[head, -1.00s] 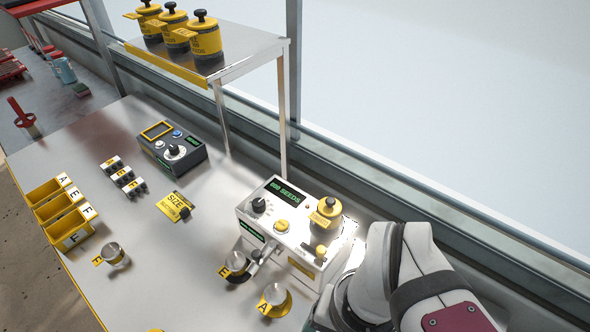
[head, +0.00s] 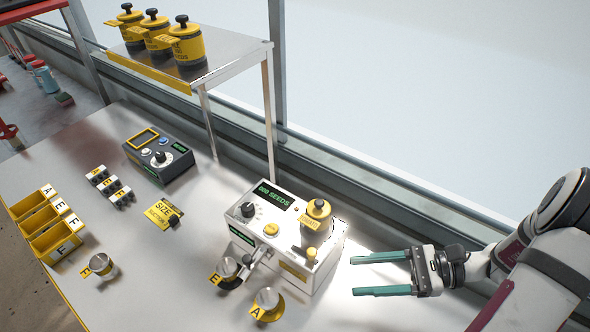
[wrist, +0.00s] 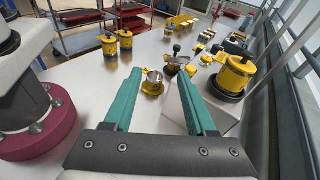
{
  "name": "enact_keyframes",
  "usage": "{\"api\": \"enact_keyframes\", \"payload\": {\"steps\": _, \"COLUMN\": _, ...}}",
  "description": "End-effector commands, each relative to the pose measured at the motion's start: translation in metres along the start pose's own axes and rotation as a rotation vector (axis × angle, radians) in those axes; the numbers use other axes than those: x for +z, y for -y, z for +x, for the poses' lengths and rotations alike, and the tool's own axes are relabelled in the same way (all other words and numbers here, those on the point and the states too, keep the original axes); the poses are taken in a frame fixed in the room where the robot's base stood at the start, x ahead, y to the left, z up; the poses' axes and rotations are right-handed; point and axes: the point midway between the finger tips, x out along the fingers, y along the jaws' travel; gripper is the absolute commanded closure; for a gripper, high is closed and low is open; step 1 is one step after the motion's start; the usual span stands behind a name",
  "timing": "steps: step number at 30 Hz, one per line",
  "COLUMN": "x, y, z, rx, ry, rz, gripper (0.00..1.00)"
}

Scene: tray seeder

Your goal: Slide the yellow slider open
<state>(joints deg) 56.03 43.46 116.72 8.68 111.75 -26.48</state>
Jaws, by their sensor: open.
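The white seeder (head: 285,232) stands on the bench with a display reading 000 SEEDS. On its top right is a canister with a yellow band and yellow lid (head: 318,208). A small yellow knob (head: 311,254) stands in front of the canister, above a yellow label; I cannot tell for sure that this knob is the slider. My gripper (head: 353,276) is open and empty, to the right of the seeder and apart from it, teal fingers pointing left towards it. In the wrist view the canister (wrist: 236,74) shows beyond the right finger, and my gripper (wrist: 160,75) is empty.
Metal cups labelled E (head: 228,268) and A (head: 267,300) stand by the seeder's front. A raised shelf (head: 222,65) holds three yellow canisters. A dark control box (head: 160,155) and yellow bins (head: 45,222) are further left. The window ledge runs behind.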

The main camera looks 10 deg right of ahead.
Motion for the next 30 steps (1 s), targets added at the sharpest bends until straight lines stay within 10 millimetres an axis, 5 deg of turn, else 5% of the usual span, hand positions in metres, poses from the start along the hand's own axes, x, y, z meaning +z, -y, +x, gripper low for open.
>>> {"api": "enact_keyframes", "payload": {"steps": 3, "x": -0.035, "y": 0.009, "z": -0.030, "rx": -0.221, "ry": 0.144, "rz": 0.082, "gripper": 0.44}}
{"api": "enact_keyframes", "payload": {"steps": 8, "x": -0.049, "y": 0.013, "z": -0.038, "rx": -0.319, "ry": 0.205, "rz": 0.107, "gripper": 0.44}}
{"api": "enact_keyframes", "payload": {"steps": 21, "x": -0.027, "y": 0.049, "z": 0.071, "rx": -0.308, "ry": 0.203, "rz": 0.108, "gripper": 0.44}}
{"api": "enact_keyframes", "payload": {"steps": 30, "x": -0.021, "y": 0.060, "z": 0.104, "rx": -0.312, "ry": 0.202, "rz": 0.107, "gripper": 0.44}}
